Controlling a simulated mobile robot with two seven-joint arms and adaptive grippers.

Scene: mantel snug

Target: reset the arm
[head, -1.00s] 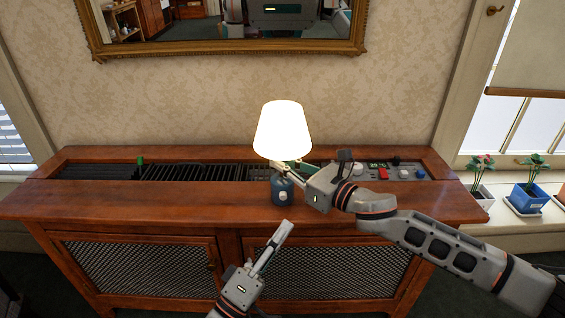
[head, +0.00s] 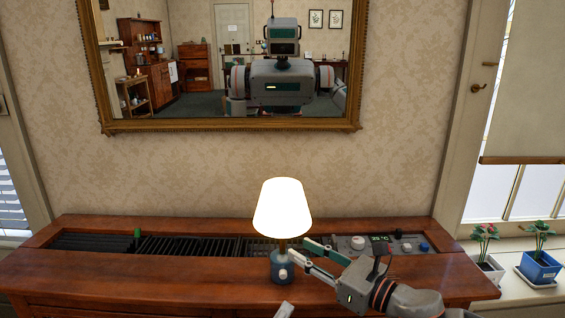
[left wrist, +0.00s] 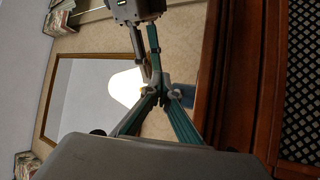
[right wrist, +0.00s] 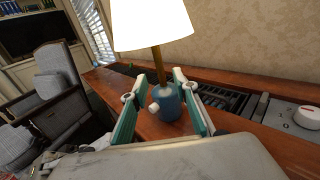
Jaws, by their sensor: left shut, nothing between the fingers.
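A lit table lamp with a white shade (head: 283,208) and a blue base (head: 282,268) stands upright on the wooden cabinet. My right gripper (head: 298,247) is open, just right of the base in the head view. In the right wrist view its fingers (right wrist: 160,75) reach toward the blue base (right wrist: 168,104) from either side, and nothing is gripped. My left gripper (head: 284,309) shows only its tip at the bottom edge of the head view. In the left wrist view its fingers (left wrist: 166,82) are shut and empty, with the lampshade (left wrist: 125,87) beyond.
The wooden cabinet (head: 150,268) has a black grille (head: 190,246) and a control panel (head: 375,246) with knobs and a display. A gilt-framed mirror (head: 235,126) hangs above. Potted flowers (head: 541,264) stand on the sill at right.

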